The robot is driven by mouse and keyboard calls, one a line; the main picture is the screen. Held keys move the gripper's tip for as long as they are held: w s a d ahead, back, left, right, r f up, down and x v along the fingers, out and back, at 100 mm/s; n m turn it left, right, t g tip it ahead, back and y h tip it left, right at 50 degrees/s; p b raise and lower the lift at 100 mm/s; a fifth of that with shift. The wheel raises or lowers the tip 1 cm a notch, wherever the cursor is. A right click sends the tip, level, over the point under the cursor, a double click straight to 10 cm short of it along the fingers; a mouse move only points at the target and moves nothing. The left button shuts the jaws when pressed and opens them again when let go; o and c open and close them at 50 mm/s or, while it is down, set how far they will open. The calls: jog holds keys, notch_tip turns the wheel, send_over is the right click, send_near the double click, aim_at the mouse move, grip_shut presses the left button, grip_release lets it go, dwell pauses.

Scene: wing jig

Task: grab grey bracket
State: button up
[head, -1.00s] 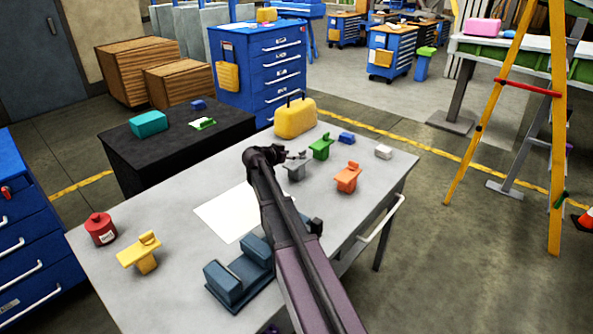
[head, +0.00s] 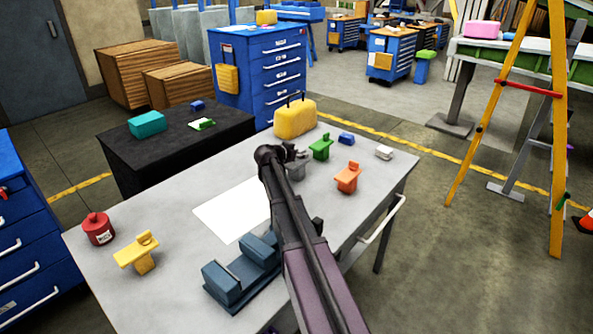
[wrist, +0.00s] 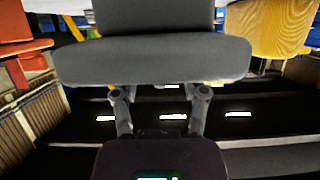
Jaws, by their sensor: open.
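The grey bracket (head: 298,172) stands on the grey table (head: 170,215), partly hidden behind the end of my arm in the head view. My gripper (head: 291,152) is at the bracket's top. In the wrist view the grey bracket (wrist: 155,60) fills the upper middle as a broad slab with a block beyond it. The two fingers of my gripper (wrist: 160,98) are apart, and their tips are at the slab's near edge. The slab hides the fingertips in part, so I cannot tell whether they touch it.
A green bracket (head: 320,147) and an orange bracket (head: 347,177) stand close by. A yellow case (head: 295,118), blue block (head: 346,138) and white block (head: 384,153) are farther back. White paper (head: 232,211) lies flat.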

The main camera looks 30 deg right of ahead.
dwell(0.4)
grip_shut()
jog(key=shift+r, duration=0.1)
notch_tip(320, 180, up, 3)
jog(key=p, duration=0.3)
jog(key=shift+r, duration=0.1)
jog(key=s+a+p, duration=0.1)
jog(key=s+a, duration=0.1)
jog(key=s, duration=0.5)
jog(key=s+a+r+p, duration=0.1)
jog(key=s+a, duration=0.2)
jog(key=s, duration=0.5)
jog(key=shift+a+r, duration=0.2)
jog(key=shift+r, duration=0.1)
